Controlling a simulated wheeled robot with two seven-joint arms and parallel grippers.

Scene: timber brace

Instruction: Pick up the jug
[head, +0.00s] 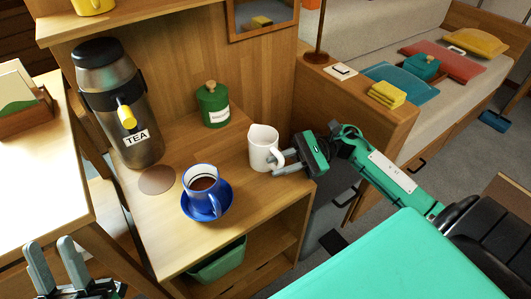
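The white jug (262,148) stands upright near the right edge of the wooden counter, its handle toward the right. My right gripper (278,162) comes in from the right with its grey fingertips at the jug's handle. The fingertips overlap the handle in this view, and I cannot tell whether they are closed on it. The jug appears to rest on the counter. My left gripper (55,262) is at the lower left, its two fingers apart and empty, away from the jug.
A green lidded jar (213,106) and a metal tea urn (128,105) stand behind. A wooden panel (340,100) rises behind my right gripper. A green bin (218,262) is on the shelf below.

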